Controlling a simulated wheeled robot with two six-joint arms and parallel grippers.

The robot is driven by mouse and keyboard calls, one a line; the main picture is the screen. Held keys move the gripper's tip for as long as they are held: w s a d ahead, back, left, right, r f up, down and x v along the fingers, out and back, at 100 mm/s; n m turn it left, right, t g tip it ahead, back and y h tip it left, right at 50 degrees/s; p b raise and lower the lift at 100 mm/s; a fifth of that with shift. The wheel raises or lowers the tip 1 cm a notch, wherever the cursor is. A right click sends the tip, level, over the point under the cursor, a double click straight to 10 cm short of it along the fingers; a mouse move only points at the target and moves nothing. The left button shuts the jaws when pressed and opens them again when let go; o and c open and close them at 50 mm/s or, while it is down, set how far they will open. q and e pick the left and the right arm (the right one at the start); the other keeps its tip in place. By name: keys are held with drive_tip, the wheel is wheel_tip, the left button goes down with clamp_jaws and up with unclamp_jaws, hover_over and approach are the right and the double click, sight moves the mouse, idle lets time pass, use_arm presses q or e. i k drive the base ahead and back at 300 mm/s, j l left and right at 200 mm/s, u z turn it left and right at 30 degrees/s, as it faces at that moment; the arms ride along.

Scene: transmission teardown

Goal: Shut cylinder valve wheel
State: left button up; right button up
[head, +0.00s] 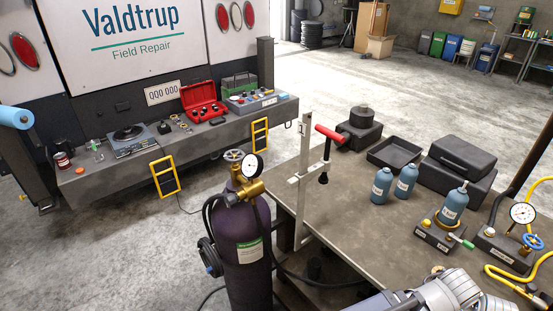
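The dark purple gas cylinder (245,255) stands upright on the floor, left of the workbench. No gripper is near the wheel. Grey metal links of my arm, seemingly the right one, show at the bottom edge over the bench. The part reaching left there (385,302) may be my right gripper, but it is cut off and its fingers cannot be made out. My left gripper is not in view.
Black hoses hang around the cylinder. The workbench (340,225) holds a clamp post with a red handle (329,134), blue bottles (382,185), black cases (462,155) and a gauge with a yellow hose (522,213). A truck's tool-laden bumper shelf (110,185) is behind left. Concrete floor lies between.

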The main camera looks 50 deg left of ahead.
sight(236, 158)
drive_tip(key=k+j+u, duration=0.1)
drive_tip(key=u, duration=1.9)
drive_tip(key=j+z, duration=0.15)
drive_tip(key=j, duration=0.3)
drive_tip(key=j+z, duration=0.15)
drive_tip(key=j, duration=0.35)
drive_tip(key=k+j+z, duration=0.2)
drive_tip(key=j, duration=0.25)
drive_tip(key=j+z, duration=0.15)
drive_tip(key=j, duration=0.3)
drive_tip(key=k+j+z, duration=0.15)
drive_tip(key=j, duration=0.3)
drive_tip(key=i+l, duration=0.15)
drive_tip(key=l, duration=0.15)
drive_tip(key=i+l, duration=0.15)
drive_tip(key=l, duration=0.2)
